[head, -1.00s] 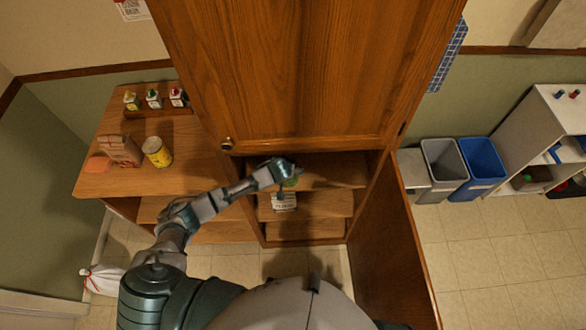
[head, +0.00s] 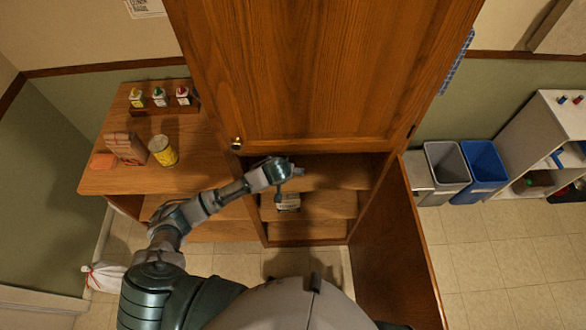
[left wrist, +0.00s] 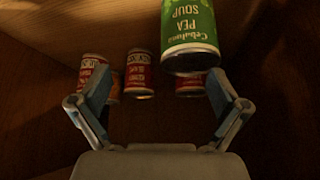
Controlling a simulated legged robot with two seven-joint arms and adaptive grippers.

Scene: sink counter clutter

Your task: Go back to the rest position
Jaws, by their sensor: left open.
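My left arm reaches from the lower left in the head view into the open lower part of a wooden cabinet. My left gripper (head: 296,172) is at the cabinet shelves, and its fingers are hard to make out there. In the left wrist view the left gripper (left wrist: 155,95) is open, with its two fingers spread wide and nothing between them. A green pea soup can (left wrist: 189,35) stands just beyond the fingers, to the upper right. My right gripper is not in view.
Several red cans (left wrist: 139,73) stand farther back in the wrist view. A pale labelled item (head: 288,202) is on a shelf below the gripper. The open cabinet door (head: 390,250) stands to the right.

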